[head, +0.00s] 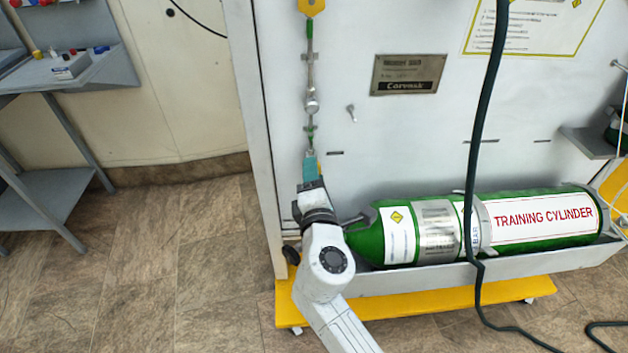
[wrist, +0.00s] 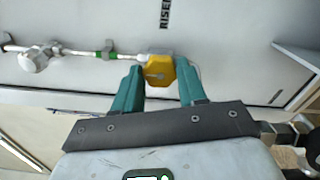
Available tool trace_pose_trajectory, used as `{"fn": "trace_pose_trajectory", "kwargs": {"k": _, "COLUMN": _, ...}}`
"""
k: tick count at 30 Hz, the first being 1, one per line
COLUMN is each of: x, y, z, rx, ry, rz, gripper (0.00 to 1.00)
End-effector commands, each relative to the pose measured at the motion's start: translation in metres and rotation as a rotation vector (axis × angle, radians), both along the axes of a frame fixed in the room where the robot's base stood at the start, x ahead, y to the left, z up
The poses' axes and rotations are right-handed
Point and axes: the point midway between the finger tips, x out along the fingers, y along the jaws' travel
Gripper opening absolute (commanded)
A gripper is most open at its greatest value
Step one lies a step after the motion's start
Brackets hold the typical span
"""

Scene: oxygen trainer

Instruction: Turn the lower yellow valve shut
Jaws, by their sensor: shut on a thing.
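The lower yellow valve (wrist: 159,73) is an eight-sided yellow knob at the end of a thin pipe on the pale panel. In the wrist view it sits between the teal fingers of my gripper (wrist: 159,66), which is shut on it. In the head view my gripper (head: 310,166) is at the low end of the pipe, and its fingers hide most of the knob. Another yellow valve (head: 311,6) is higher on the same pipe line, cut by the top edge.
A green training cylinder (head: 540,217) lies in a tray right of my arm. A dark hose (head: 481,120) hangs in front of the panel. A grey shelf bench (head: 60,72) stands at the left. The floor between bench and panel is clear.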

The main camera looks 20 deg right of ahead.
Motion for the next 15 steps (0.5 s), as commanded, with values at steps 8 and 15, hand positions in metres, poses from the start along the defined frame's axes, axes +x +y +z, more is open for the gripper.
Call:
{"fn": "trace_pose_trajectory", "kwargs": {"k": 8, "x": 0.0001, "y": -0.0007, "z": -0.0015, "rx": 0.046, "ry": -0.012, "rz": -0.002, "gripper": 0.11}}
{"fn": "trace_pose_trajectory", "kwargs": {"k": 15, "x": 0.0000, "y": -0.0008, "z": -0.0012, "rx": 0.049, "ry": -0.013, "rz": -0.002, "gripper": 0.11}}
